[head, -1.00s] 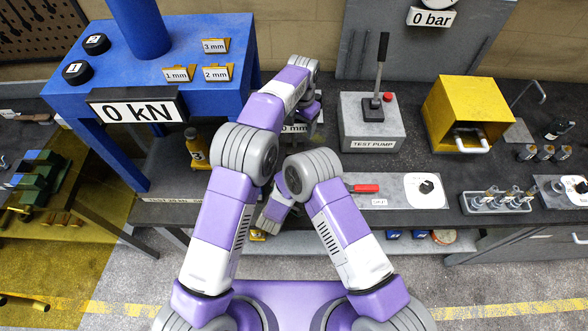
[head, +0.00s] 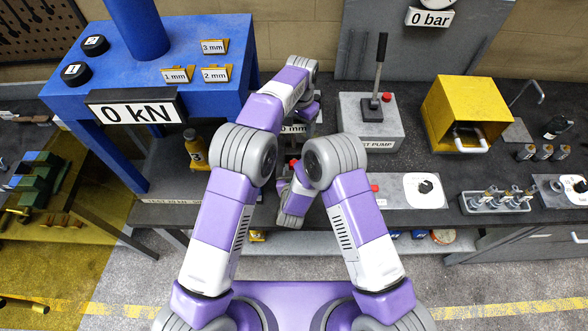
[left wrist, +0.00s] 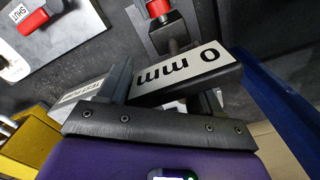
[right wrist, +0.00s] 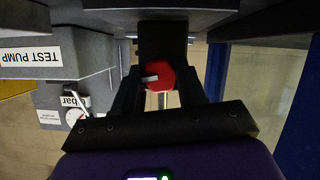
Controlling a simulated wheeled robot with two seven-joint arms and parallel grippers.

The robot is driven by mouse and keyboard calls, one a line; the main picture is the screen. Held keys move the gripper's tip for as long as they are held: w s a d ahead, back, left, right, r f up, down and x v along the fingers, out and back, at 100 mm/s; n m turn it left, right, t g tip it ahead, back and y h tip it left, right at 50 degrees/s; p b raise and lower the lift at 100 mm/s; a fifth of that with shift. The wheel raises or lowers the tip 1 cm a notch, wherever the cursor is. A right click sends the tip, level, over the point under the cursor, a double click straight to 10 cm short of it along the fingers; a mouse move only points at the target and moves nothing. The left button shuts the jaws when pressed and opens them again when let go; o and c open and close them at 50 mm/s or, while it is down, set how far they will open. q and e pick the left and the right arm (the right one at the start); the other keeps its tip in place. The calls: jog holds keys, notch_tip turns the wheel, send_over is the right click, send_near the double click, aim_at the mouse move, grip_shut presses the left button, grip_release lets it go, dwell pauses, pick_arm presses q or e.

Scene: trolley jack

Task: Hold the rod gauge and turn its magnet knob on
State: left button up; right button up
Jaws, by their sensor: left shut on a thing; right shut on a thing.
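The rod gauge is a dark box with a white "0 mm" label (head: 296,128), partly hidden behind my left arm in the head view. In the left wrist view the gauge (left wrist: 190,74) sits between the fingers of my left gripper (left wrist: 165,95), which is shut on it. The red magnet knob (right wrist: 158,76) is on a dark block and has a white mark pointing left in the right wrist view. My right gripper (right wrist: 160,92) has its fingers on either side of the knob and is shut on it. The knob also shows as a red spot in the head view (head: 293,163).
The blue press (head: 200,100) with a "0 kN" display stands at left. The test pump (head: 372,122) and a yellow box (head: 462,110) stand at right. A plate with a round dial (head: 423,188) and a tray of fittings (head: 495,203) lie along the front edge.

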pick_arm(q)
jog(key=shift+a+f, duration=0.2)
pick_arm(e)
jog(key=shift+w+d+r+m+y, duration=0.1)
jog(key=shift+w+r+m+y, duration=0.1)
jog(key=shift+m+y, duration=0.45)
jog(key=o, duration=0.8)
jog(key=shift+o, duration=1.3)
jog(key=shift+s+f, duration=0.1)
jog(key=shift+s, duration=0.05)
jog(key=shift+s, duration=0.1)
pick_arm(q)
jog(key=shift+r, duration=0.1)
pick_arm(e)
jog(key=v, duration=1.1)
jog(key=shift+s+r, duration=0.25)
jog(key=shift+s, duration=0.1)
